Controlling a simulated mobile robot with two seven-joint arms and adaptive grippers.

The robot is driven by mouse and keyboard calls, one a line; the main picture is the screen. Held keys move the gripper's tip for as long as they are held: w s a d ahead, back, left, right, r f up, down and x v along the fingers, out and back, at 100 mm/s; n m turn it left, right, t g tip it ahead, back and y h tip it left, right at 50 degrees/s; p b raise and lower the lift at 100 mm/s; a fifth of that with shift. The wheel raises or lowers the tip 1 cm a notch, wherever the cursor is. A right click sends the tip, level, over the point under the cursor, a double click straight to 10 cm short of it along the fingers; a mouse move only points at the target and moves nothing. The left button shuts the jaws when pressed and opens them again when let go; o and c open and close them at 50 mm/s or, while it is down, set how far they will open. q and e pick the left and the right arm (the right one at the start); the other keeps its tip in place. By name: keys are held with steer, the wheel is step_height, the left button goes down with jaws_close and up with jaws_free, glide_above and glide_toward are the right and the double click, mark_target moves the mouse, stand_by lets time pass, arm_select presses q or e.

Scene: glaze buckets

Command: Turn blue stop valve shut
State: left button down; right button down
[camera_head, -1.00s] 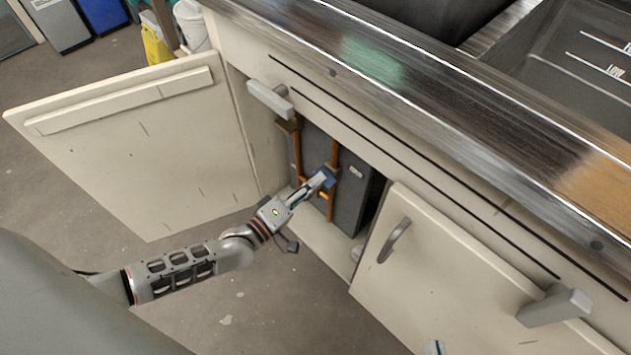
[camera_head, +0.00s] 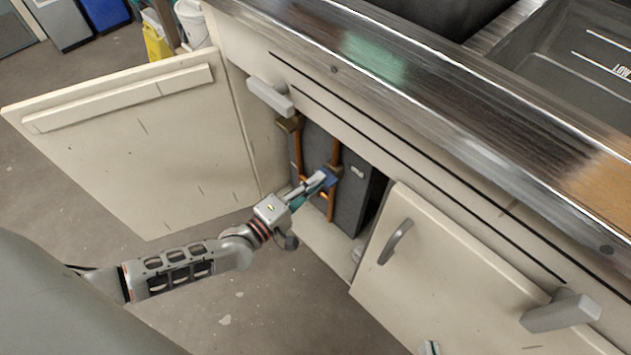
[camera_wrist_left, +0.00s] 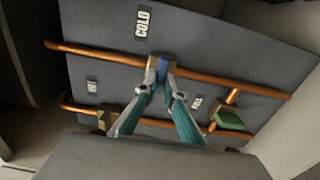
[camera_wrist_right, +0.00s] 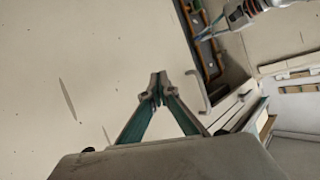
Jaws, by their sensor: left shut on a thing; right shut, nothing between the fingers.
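The blue stop valve handle (camera_head: 330,176) sits on an upright copper pipe inside the open cabinet under the sink. My left gripper (camera_head: 321,180) reaches in from the left and is shut on it. In the left wrist view, the blue handle (camera_wrist_left: 163,67) shows edge-on between the fingertips (camera_wrist_left: 162,74), beside a brass body on the copper pipe below a COLD label. The fingers hide part of the handle. My right gripper (camera_wrist_right: 157,86) is shut and empty, in front of a pale cabinet panel. Only its tip shows at the bottom edge of the head view.
A green valve handle (camera_wrist_left: 229,121) and a brass fitting (camera_wrist_left: 106,119) are on the lower pipe nearby. The open left cabinet door (camera_head: 140,145) stands beside my left arm. The right door (camera_head: 455,275) has a curved handle. The steel counter edge (camera_head: 400,85) runs overhead.

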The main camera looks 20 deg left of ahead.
arm_select(q)
steer(key=c, duration=2.2)
jaws_free()
steer(key=shift+o, duration=0.3)
steer(key=v, duration=1.2)
